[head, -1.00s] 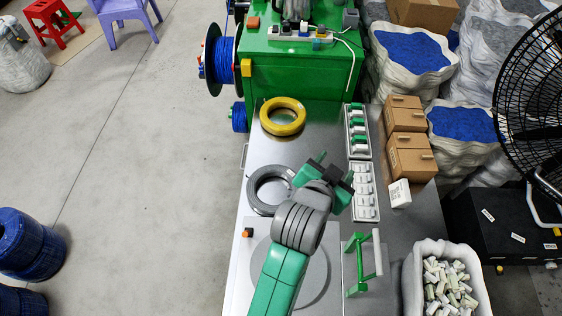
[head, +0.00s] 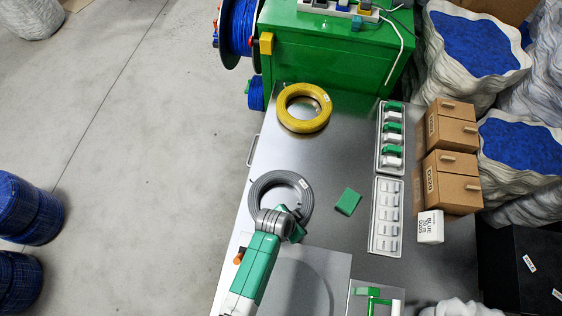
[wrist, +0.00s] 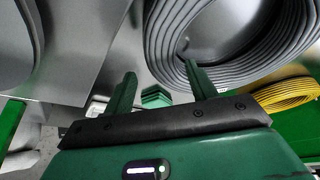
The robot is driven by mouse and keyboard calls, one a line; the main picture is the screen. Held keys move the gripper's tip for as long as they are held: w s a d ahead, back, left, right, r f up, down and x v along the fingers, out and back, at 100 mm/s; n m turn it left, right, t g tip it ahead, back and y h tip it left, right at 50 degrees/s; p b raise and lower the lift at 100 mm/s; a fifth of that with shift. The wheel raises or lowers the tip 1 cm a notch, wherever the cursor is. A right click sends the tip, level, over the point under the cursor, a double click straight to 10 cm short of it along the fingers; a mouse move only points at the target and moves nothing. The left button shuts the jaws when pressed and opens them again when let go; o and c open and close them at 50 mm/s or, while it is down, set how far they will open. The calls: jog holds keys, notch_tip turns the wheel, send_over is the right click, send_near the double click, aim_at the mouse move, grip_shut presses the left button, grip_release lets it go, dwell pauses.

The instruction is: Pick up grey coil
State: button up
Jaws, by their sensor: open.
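The grey coil (head: 279,177) lies flat on the metal worktop in the head view. My gripper (head: 297,232) is at the coil's near right edge there, with my wrist covering part of the ring. In the wrist view, the grey coil (wrist: 230,58) fills the upper right. My gripper (wrist: 158,82) is open with nothing held. Its right finger overlaps the coil's ring in the picture, and its left finger is outside the ring. I cannot tell whether either finger touches the coil.
A yellow coil (head: 282,106) lies farther back on the worktop. A small green block (head: 347,201) lies right of the grey coil. White trays (head: 375,215) and cardboard boxes (head: 451,187) line the right side.

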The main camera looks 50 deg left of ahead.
jog(key=x, duration=0.2)
jog(key=b+x, duration=0.1)
jog(key=x, duration=0.1)
jog(key=shift+a+f, duration=0.2)
jog(key=shift+f, duration=0.15)
jog(key=shift+w+r, duration=0.1)
grip_shut()
